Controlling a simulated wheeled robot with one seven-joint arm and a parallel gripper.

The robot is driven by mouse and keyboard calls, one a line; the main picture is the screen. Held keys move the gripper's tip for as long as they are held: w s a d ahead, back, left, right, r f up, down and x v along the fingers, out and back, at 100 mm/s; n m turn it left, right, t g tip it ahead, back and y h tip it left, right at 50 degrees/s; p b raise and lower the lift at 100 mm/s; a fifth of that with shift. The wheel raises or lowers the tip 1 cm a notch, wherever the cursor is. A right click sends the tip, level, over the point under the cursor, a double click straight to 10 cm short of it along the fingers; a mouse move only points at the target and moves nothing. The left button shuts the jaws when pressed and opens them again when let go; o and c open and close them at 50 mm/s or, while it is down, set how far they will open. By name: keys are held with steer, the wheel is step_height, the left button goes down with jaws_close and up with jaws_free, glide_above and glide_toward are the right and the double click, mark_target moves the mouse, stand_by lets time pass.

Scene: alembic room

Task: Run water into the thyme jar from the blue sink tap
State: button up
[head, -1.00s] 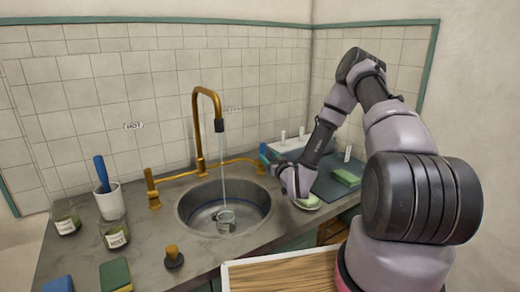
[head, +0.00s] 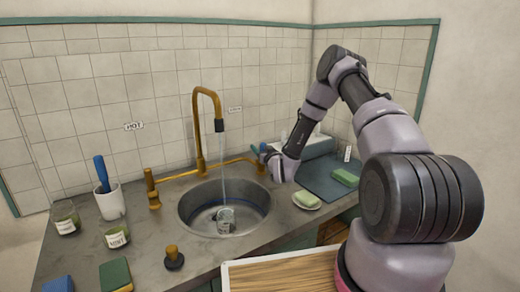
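A clear glass jar (head: 225,218) stands in the round sink (head: 190,222), under the spout of the brass faucet (head: 207,95). I cannot read a label on it. A thin stream of water (head: 223,170) falls from the dark spout tip into the jar. The blue tap handle (head: 262,148) is at the right end of the brass pipe. My gripper (head: 268,157) is right beside this handle. Its fingers are small and partly hidden, so I cannot tell whether they are open or grip the handle.
Two labelled jars stand at the left, one marked MINT (head: 117,236) and another (head: 66,219). A white cup (head: 110,203) holds a blue-handled tool. A brass-knobbed stopper (head: 173,258) and sponge (head: 116,275) lie in front. Soap on a dish (head: 306,200) is right of the sink.

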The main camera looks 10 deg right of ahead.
jaws_close()
stand_by(1.2)
